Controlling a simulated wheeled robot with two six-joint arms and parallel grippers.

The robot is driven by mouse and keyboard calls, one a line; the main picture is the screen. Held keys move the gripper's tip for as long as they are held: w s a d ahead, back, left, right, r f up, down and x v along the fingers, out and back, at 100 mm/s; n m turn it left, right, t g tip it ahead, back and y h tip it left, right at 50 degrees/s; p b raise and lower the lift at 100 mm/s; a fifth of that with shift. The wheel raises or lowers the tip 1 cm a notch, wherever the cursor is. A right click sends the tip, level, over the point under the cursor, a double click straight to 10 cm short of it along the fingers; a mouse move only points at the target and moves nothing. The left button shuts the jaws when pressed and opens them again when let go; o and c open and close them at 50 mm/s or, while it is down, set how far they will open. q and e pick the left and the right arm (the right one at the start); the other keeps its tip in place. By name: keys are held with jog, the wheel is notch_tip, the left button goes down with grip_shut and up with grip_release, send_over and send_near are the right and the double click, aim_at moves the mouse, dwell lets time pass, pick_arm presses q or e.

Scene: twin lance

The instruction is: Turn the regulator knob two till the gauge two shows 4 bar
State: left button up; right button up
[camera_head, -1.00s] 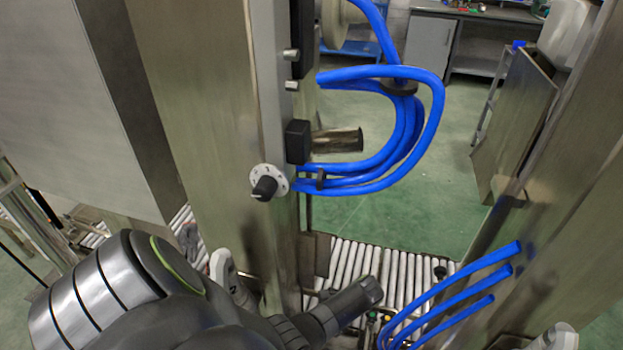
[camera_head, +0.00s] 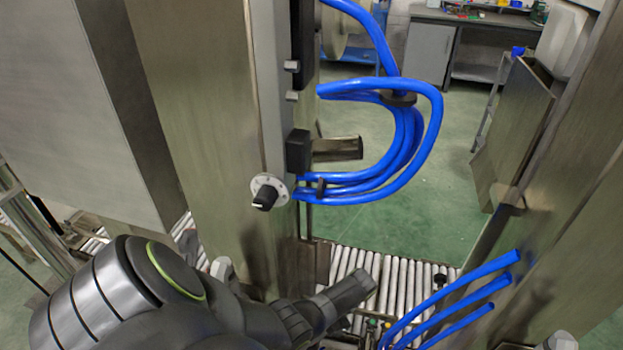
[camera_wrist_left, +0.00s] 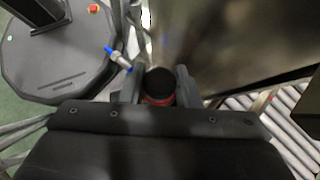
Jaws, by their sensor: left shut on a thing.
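In the left wrist view, a round black knob (camera_wrist_left: 159,82) with a red ring below it sits between the fingers of my left gripper (camera_wrist_left: 160,88). The gripper is shut on this knob, with one finger on each side. The picture does not show a number on it. A different black knob on a round white dial plate (camera_head: 268,180) is on the steel column. No pressure gauge with a readable needle is in view. My right gripper is not in view.
Blue hoses (camera_head: 428,120) loop out from the steel column (camera_head: 205,120). More blue hoses (camera_head: 470,290) run at the lower right. A roller conveyor (camera_head: 390,285) lies below, between the columns. Green floor is open behind.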

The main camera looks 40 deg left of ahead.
pick_arm(q)
jog(key=o, duration=0.7)
jog(key=p+v, duration=0.2)
jog(key=v, duration=1.5)
jog(key=shift+w+d, duration=0.1)
jog(key=shift+w, duration=0.05)
